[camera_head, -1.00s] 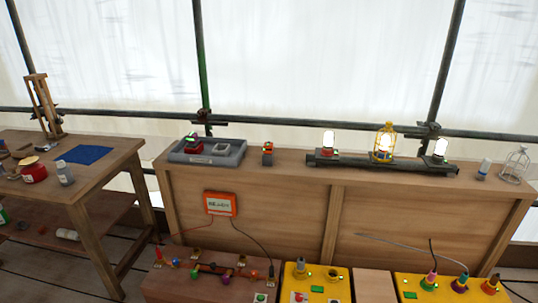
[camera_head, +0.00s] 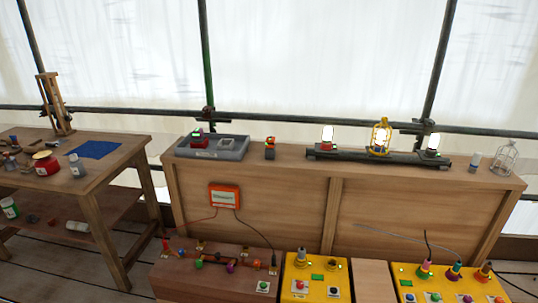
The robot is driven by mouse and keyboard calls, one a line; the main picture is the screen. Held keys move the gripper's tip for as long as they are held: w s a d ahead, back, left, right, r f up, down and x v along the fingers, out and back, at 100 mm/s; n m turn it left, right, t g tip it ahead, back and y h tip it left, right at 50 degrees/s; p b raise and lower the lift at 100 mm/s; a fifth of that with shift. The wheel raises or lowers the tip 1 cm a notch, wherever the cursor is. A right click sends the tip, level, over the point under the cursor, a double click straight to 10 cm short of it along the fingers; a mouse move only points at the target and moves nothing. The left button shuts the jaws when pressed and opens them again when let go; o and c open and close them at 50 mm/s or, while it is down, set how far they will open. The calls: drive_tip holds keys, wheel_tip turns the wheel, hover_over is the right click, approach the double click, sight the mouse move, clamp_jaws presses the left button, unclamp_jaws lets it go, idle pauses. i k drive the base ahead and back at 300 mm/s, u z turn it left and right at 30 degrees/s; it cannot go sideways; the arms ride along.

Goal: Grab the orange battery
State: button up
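A small orange and dark block with a green light, which looks like the orange battery (camera_head: 270,149), stands upright on top of the wooden bench (camera_head: 270,205). It is just right of a grey charger-like tray (camera_head: 215,155). A red block with a green light (camera_head: 197,139) sits in the tray's left slot; the right slot looks empty. My gripper is not in view.
A black rail (camera_head: 345,157) with lit lamps, one in a yellow cage (camera_head: 381,137), stands right of the battery. Yellow boxes (camera_head: 317,278) and a brown terminal board (camera_head: 205,282) are in front. A side table (camera_head: 120,160) is at left.

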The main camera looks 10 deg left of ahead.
sight(271, 146)
drive_tip(key=k, duration=1.05)
drive_tip(key=u, duration=0.5)
drive_tip(key=i, duration=1.1)
drive_tip(key=u, duration=1)
drive_tip(key=i, duration=1.3)
drive_tip(key=u, duration=0.3)
